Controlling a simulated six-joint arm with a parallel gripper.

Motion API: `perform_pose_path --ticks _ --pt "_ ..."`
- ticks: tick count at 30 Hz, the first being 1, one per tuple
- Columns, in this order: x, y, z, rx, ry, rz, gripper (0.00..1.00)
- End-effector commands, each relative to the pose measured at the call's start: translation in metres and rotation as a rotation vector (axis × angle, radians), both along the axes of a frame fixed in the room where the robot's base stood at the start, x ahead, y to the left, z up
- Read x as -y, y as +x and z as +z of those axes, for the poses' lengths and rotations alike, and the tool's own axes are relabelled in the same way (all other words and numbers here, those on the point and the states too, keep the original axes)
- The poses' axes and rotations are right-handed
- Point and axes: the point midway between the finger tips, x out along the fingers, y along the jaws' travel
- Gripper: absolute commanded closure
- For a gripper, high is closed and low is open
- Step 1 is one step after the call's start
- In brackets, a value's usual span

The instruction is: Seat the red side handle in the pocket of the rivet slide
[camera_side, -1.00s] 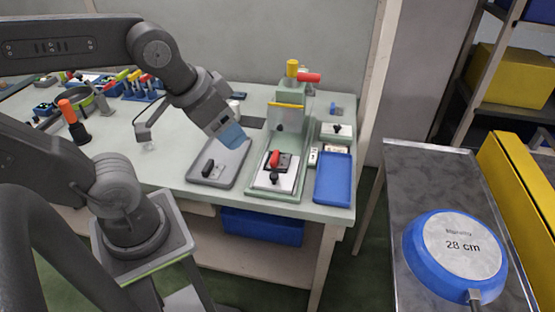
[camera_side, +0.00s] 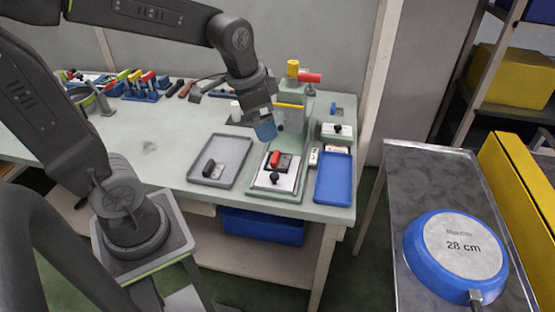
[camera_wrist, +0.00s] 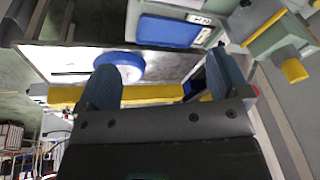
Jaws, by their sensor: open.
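The red side handle (camera_side: 275,158) is at the dark block on the rivet slide (camera_side: 290,180), a pale plate on the green press base, in the side view. It seems to stand in or against the block's pocket; I cannot tell whether it is fully down. A black knob (camera_side: 274,177) is in front of it. My gripper (camera_side: 265,132) is above and slightly left of the handle, apart from it, with blue fingertips pointing down. In the wrist view my gripper (camera_wrist: 165,80) shows its two blue fingers spread with nothing between them; the red handle is not visible there.
A grey tray (camera_side: 236,172) holding a black handle (camera_side: 208,167) lies left of the slide. A blue tray (camera_side: 334,190) lies right. The green press column (camera_side: 290,122) with yellow and red parts rises behind. A blue pan (camera_side: 425,258) rests on the metal conveyor (camera_side: 405,165).

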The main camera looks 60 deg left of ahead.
Motion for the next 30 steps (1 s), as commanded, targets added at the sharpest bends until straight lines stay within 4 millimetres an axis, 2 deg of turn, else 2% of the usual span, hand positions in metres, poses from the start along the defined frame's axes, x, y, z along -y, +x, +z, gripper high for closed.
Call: perform_pose_path --ticks 1,6,12,18,30 --pt "-0.010 0.015 -0.012 -0.044 0.012 -0.039 0.06" --pt "-0.041 0.058 -0.056 -0.158 0.039 -0.208 0.06" --pt "-0.072 0.087 -0.109 -0.254 0.037 -0.373 0.06" --pt "-0.085 0.096 -0.135 -0.291 0.028 -0.450 0.06" --pt "-0.090 0.098 -0.179 -0.295 0.028 -0.454 0.06"
